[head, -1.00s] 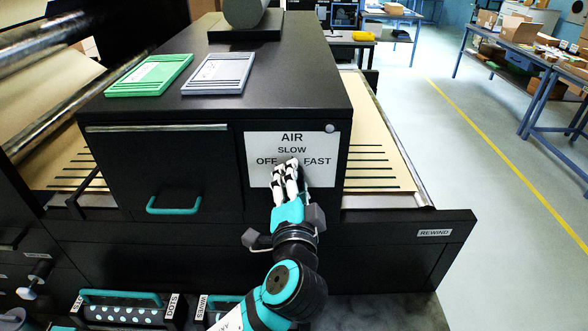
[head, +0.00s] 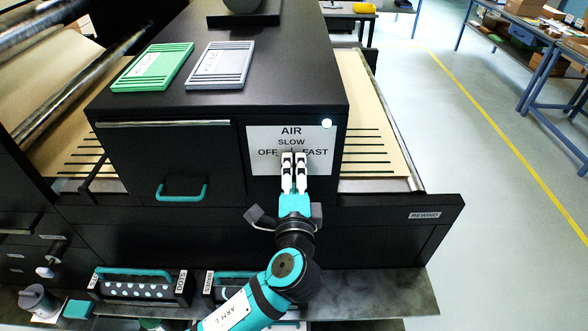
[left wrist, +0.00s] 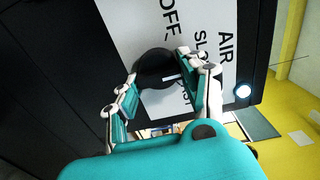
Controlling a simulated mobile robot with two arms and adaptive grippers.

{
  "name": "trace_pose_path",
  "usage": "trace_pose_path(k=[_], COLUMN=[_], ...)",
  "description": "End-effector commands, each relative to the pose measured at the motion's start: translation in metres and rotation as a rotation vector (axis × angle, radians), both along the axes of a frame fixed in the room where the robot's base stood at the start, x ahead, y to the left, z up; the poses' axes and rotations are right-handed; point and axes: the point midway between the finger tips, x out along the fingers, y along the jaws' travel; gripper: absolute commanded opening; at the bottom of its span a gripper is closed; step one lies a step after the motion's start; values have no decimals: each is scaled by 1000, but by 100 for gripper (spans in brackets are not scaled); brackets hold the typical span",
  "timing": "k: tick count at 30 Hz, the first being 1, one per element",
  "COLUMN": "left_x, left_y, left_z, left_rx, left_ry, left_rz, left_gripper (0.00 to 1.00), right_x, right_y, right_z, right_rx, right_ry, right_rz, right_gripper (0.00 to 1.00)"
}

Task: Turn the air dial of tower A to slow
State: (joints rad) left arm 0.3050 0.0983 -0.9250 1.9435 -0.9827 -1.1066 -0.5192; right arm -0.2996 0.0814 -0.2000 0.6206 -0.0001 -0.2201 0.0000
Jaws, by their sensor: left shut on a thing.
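The white air panel (head: 262,139) is on the front of the black cabinet and reads AIR, SLOW, OFF and FAST. My left gripper (head: 294,158) is at the panel's lower middle, its two fingers side by side and upright. In the left wrist view, the fingers (left wrist: 153,88) are shut on the round black dial (left wrist: 154,66), one on each side. A pale mark on the dial points roughly to the SLOW side of the panel (left wrist: 208,22). In the head view the fingers hide most of the dial. My right gripper is not in view.
A small round lamp (head: 327,124) glows white at the panel's upper right. A drawer with a teal handle (head: 181,192) is left of the panel. Green (head: 153,66) and grey (head: 219,65) plates lie on top. The floor to the right is open.

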Motion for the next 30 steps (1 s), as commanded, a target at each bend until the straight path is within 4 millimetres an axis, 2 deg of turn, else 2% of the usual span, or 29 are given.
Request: trace_pose_path(k=[10,11,16,25,30], left_x=[0,0,0,-2,-21], left_y=[0,0,0,0,0], left_z=[-1,-1,-1,0,-1], left_rx=[2,2,2,1,0], left_ry=[1,1,1,1,3], left_rz=[1,1,1,0,-2], left_gripper=[10,45,66,66,66], right_x=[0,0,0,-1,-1], right_y=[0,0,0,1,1], right_z=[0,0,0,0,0], right_rx=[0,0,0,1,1], right_ry=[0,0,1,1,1], right_rz=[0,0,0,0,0], right_gripper=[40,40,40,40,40])
